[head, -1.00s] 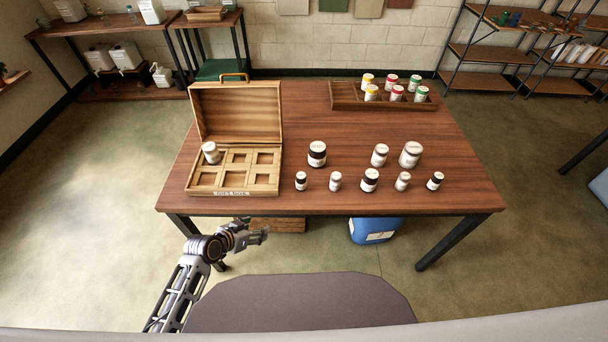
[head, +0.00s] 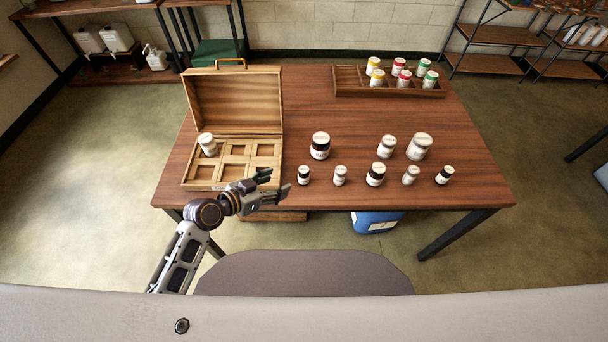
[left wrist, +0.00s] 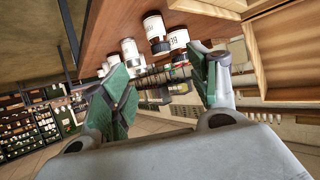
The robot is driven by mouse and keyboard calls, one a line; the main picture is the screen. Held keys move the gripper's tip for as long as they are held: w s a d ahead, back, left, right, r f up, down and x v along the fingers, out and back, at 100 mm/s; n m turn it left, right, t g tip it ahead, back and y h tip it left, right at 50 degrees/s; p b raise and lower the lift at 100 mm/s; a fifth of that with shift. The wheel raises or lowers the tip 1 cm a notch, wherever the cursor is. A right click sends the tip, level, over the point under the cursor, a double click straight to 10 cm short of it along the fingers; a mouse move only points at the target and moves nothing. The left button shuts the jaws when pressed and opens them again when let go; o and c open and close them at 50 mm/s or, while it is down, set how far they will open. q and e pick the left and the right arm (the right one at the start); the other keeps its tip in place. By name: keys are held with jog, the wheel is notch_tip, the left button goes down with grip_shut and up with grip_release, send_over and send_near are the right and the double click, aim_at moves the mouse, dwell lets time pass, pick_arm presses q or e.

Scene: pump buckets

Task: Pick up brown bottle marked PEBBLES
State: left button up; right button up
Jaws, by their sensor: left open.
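Dark brown bottles with white labels stand on the table: a large one (head: 320,146), a medium one (head: 376,174), a small one (head: 304,175) and another small one (head: 444,175). Their labels are too small to read here, so I cannot tell which is marked PEBBLES. My left gripper (head: 276,183) is open and empty at the table's front edge, left of the nearest small brown bottle. In the left wrist view, the open fingers (left wrist: 165,85) frame a tilted view of several bottles, including one with partly visible lettering (left wrist: 178,39). My right gripper is not in view.
An open wooden case (head: 233,185) stands at the table's left, with one white bottle (head: 208,144) in a compartment. White bottles (head: 419,146) stand among the brown ones. A wooden rack (head: 350,91) with colour-capped bottles is at the back. The table (head: 480,190) is clear at right.

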aim_at(301, 172)
pick_arm(q)
jog(key=shift+w, duration=0.1)
jog(key=shift+p+x, duration=0.35)
jog(key=shift+x, duration=4)
jog(key=shift+d, duration=0.1)
jog(key=shift+r+p+x, duration=0.25)
jog(key=shift+p+x, duration=0.15)
jog(key=shift+x, duration=2.15)
jog(key=c, duration=1.2)
